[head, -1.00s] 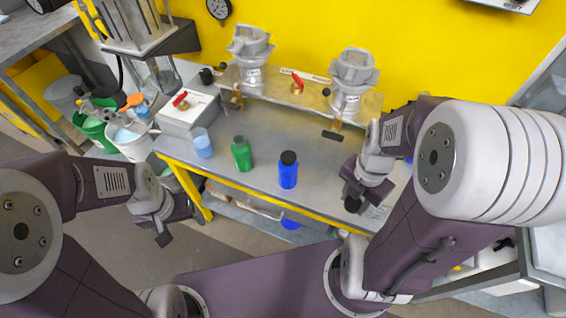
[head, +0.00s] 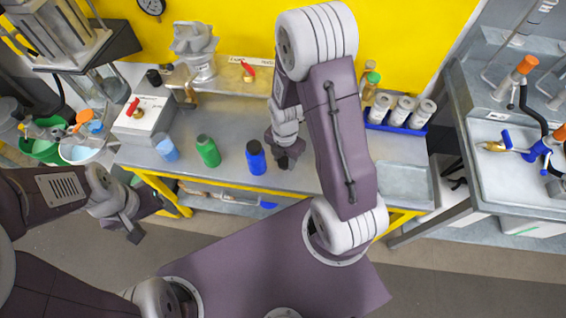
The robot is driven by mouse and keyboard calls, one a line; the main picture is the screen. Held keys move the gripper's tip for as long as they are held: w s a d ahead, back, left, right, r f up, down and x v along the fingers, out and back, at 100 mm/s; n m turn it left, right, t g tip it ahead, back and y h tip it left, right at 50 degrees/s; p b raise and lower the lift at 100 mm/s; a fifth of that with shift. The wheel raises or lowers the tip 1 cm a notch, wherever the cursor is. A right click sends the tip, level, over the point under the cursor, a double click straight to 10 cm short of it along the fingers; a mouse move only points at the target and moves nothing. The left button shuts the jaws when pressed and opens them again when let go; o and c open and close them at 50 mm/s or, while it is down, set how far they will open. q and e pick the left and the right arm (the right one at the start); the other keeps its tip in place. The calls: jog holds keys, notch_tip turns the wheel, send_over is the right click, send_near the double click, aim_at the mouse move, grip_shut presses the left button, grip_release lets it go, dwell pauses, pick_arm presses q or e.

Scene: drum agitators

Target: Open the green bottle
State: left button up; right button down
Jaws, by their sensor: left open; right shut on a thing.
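The green bottle (head: 208,153) stands upright on the grey bench with its dark green cap on. A blue bottle (head: 256,160) with a dark cap stands upright to its right. My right gripper (head: 284,164) points down just right of the blue bottle, apart from the green one. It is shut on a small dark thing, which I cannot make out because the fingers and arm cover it. My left gripper (head: 138,220) is open and empty, in front of the bench and lower left of the green bottle.
A box with a red lever (head: 140,122) is further left. A grey agitator (head: 196,55) stands behind. White jars (head: 400,110) sit in a blue rack at the right.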

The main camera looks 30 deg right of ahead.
aim_at(284, 161)
jog(key=shift+w+a+f, duration=0.1)
jog(key=shift+w+f, duration=0.05)
jog(key=shift+w, duration=0.1)
notch_tip(284, 161, down, 3)
jog(key=shift+s+f, duration=0.1)
jog(key=shift+s, duration=0.05)
jog(key=shift+f, duration=0.4)
jog(key=shift+f+b, duration=0.25)
jog(key=shift+b, duration=0.15)
jog(key=c, duration=0.9)
grip_release()
jog(key=shift+c, duration=0.2)
jog(key=shift+o, duration=0.5)
jog(key=shift+a, duration=0.1)
jog(key=shift+s, duration=0.15)
